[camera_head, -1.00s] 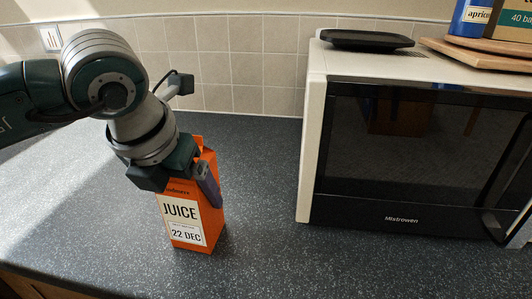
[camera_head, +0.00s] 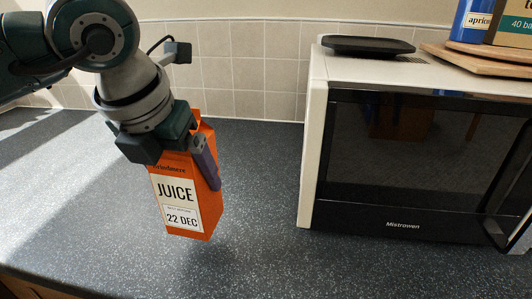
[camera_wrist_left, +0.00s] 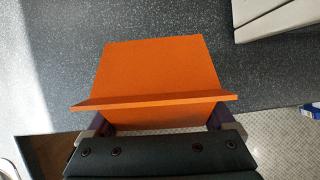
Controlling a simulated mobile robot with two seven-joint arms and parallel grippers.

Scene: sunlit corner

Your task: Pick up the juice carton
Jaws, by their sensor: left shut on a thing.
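The juice carton (camera_head: 183,205) is orange with a white label reading "JUICE" and "22 DEC". It hangs above the dark counter, slightly tilted in the head view. My left gripper (camera_head: 180,165) is shut on its upper part, with one finger showing along the carton's right side. In the left wrist view the carton's orange top (camera_wrist_left: 155,75) fills the middle between the two fingers. My right gripper does not show in any view.
The microwave (camera_head: 410,160) stands on the counter to the right, with a black tray (camera_head: 367,46) and wooden boards (camera_head: 475,57) on top. The speckled counter (camera_head: 262,190) is clear between carton and microwave. A tiled wall (camera_head: 262,72) is behind.

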